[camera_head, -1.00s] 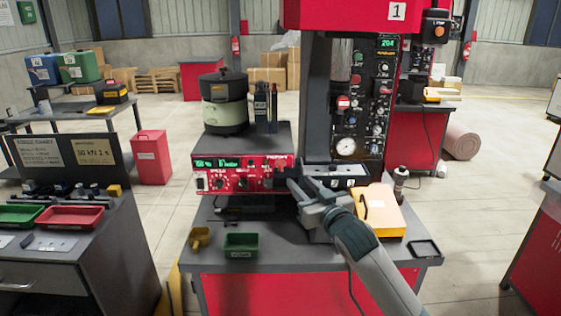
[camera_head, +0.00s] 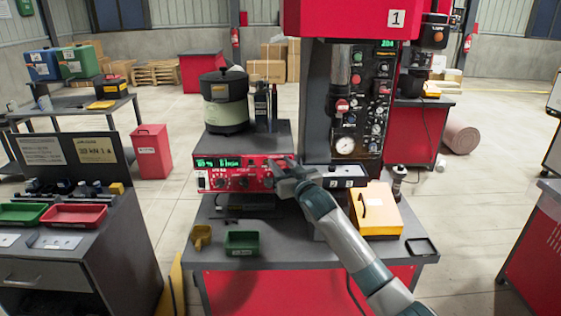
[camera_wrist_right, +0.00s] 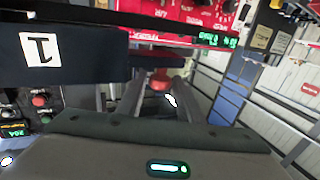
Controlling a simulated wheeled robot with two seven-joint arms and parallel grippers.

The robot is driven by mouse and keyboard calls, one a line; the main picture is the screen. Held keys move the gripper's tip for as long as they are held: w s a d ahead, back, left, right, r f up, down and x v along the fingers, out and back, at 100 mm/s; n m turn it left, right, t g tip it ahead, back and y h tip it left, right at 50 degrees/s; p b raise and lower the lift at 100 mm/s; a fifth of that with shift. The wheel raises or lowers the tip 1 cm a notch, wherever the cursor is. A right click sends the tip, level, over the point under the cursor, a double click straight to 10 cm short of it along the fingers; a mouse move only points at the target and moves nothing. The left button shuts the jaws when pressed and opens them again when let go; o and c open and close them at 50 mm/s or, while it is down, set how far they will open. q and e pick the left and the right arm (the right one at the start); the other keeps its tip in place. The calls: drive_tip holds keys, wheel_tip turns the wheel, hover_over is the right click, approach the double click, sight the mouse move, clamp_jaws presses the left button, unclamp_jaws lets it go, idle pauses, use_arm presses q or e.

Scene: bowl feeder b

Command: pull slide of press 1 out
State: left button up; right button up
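Press 1 has a red head (camera_head: 345,18) with a sign "1" (camera_head: 397,18) and a dark control panel (camera_head: 378,100). A dark block with a pale top (camera_head: 345,171) lies at its foot, partly behind my right wrist; I cannot tell for sure that it is the slide. My right gripper (camera_head: 284,170) is in front of the right end of the red feeder control box (camera_head: 235,176). In the right wrist view its two fingers (camera_wrist_right: 160,98) stand apart, with a small red part (camera_wrist_right: 160,80) seen between them. Contact is unclear. My left gripper is not in view.
A bowl feeder (camera_head: 226,105) stands on the control box.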

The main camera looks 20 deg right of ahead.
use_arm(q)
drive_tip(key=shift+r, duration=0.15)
use_arm(e)
drive_tip(key=shift+w, duration=0.45)
drive_tip(key=shift+c, duration=0.6)
clamp_jaws()
drive_tip(key=shift+a, duration=0.15)
